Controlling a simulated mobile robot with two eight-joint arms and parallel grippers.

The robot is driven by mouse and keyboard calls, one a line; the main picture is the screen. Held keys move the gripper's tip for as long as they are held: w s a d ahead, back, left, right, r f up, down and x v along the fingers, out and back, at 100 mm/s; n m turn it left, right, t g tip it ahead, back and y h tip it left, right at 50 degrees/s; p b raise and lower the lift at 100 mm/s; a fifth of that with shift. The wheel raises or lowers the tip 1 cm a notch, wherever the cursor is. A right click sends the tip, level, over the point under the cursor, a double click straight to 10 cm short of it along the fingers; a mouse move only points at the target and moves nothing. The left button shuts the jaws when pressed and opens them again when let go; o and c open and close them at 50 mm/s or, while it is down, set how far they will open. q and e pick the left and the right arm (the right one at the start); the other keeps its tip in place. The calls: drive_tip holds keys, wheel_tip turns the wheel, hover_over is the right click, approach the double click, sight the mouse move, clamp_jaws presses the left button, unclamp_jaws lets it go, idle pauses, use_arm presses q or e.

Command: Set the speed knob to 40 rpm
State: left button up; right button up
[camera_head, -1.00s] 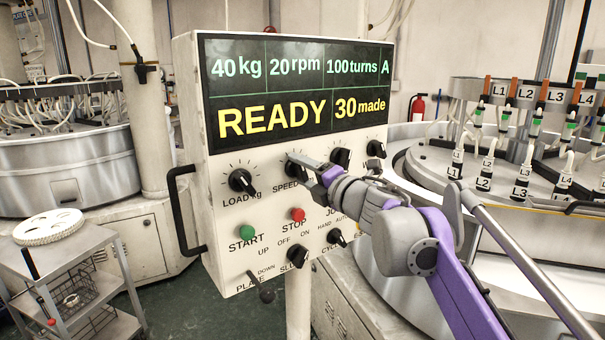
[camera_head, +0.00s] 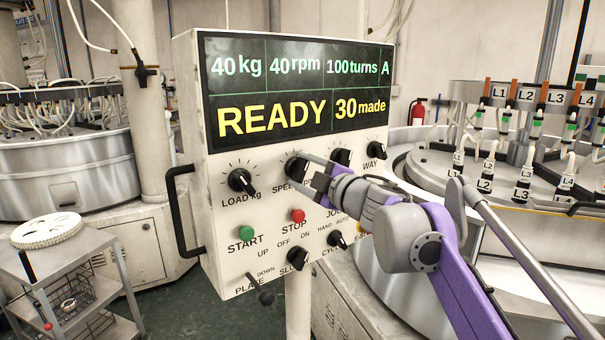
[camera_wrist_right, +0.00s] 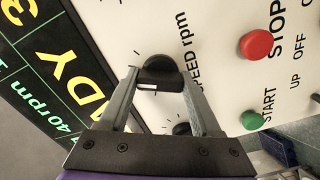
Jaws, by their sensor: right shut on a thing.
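The speed knob (camera_head: 294,167) is a black round knob on the white control panel (camera_head: 220,180), above the label "SPEED". My right gripper (camera_head: 306,172) is at this knob and partly hides it and its label. In the right wrist view the knob (camera_wrist_right: 162,74) sits between the two fingers of the gripper (camera_wrist_right: 160,88), which are shut on it. The display (camera_head: 297,90) reads 40 kg, 40 rpm, 100 turns, A, and below that READY and 30 made. My left gripper does not show.
The load knob (camera_head: 241,181) is left of the speed knob. The green START button (camera_head: 246,233) and red STOP button (camera_head: 297,215) are below. A black handle (camera_head: 183,212) is on the panel's left side. A lapping machine (camera_head: 510,165) stands at right, a trolley (camera_head: 75,265) at left.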

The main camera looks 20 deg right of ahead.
drive_tip(key=shift+m, duration=0.4)
drive_tip(key=o, duration=1.4)
drive_tip(key=b+v, duration=0.1)
drive_tip(key=v, duration=1)
drive_tip(key=shift+w, duration=0.1)
